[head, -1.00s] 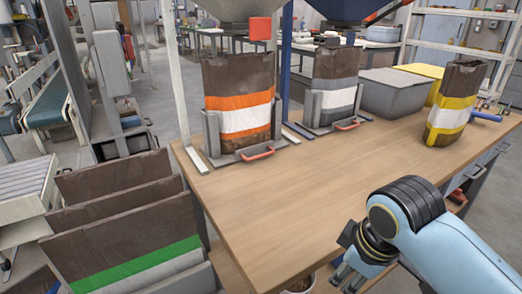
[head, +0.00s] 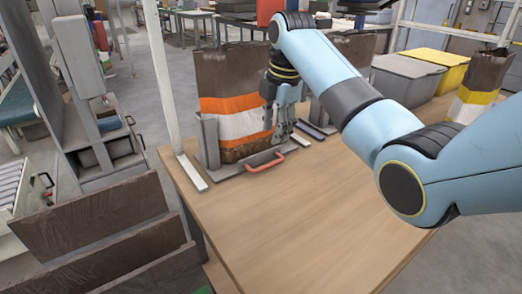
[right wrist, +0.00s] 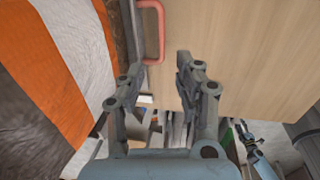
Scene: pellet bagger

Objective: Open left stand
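The left stand (head: 211,150) is a grey metal holder at the table's left edge. It holds an upright brown bag with orange and white bands (head: 228,105). Its red handle (head: 265,163) sticks out at the front, and shows in the right wrist view (right wrist: 161,38). My right gripper (head: 284,133) is above and just behind the handle, in front of the bag's right side. In the right wrist view its fingers (right wrist: 159,70) are spread and empty, with the handle beyond the tips and apart from them. My left gripper is not in view.
A second stand with a bag (head: 357,48) is partly hidden behind my right arm. A grey bin (head: 405,80), a yellow bin (head: 440,66) and a yellow-banded bag (head: 482,82) stand at the back right. The table's front (head: 300,220) is clear.

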